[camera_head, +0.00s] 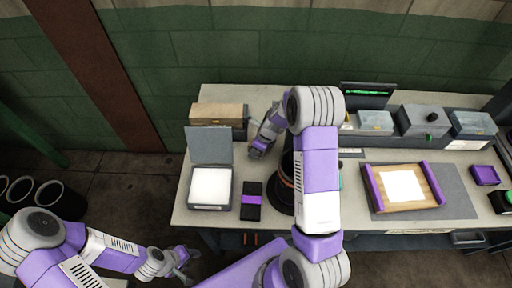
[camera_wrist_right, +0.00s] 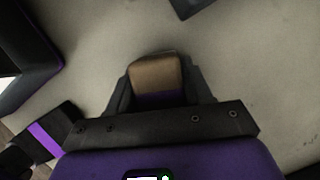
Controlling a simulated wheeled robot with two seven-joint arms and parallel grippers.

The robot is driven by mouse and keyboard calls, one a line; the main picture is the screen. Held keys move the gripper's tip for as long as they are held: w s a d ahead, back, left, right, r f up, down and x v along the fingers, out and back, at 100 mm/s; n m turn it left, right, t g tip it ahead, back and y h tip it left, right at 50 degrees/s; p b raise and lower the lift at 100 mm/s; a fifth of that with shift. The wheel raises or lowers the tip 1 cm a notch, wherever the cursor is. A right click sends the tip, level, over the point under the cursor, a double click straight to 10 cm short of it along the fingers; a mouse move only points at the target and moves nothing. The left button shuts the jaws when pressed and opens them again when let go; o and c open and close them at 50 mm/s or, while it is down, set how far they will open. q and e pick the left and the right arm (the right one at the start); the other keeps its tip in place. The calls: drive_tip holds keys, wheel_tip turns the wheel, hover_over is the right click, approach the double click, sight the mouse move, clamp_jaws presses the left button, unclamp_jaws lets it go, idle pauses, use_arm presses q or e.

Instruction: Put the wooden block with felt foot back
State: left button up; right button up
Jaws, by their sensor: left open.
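A brown wooden block (camera_wrist_right: 155,74) with a purple band on the side nearest the gripper shows between my right fingers in the right wrist view. My right gripper (camera_head: 258,152) is over the table, left of my right forearm in the head view. Its fingers (camera_wrist_right: 157,95) are on both sides of the block and appear closed on it. The block cannot be made out in the head view. My left gripper (camera_head: 184,266) is open and empty, in front of the table and below its edge.
An open box with a white inside (camera_head: 210,187), a black box with a purple band (camera_head: 251,201) and a wood-topped box (camera_head: 217,112) stand at left. A wooden tray with purple rails (camera_head: 432,184) lies at right. Grey boxes (camera_head: 422,122) stand behind. My right arm partly hides a dark round object.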

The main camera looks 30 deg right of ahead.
drive_tip(key=o, duration=0.4)
drive_tip(key=shift+r, duration=0.35)
drive_tip(key=p+v, duration=0.2)
drive_tip(key=v, duration=0.5)
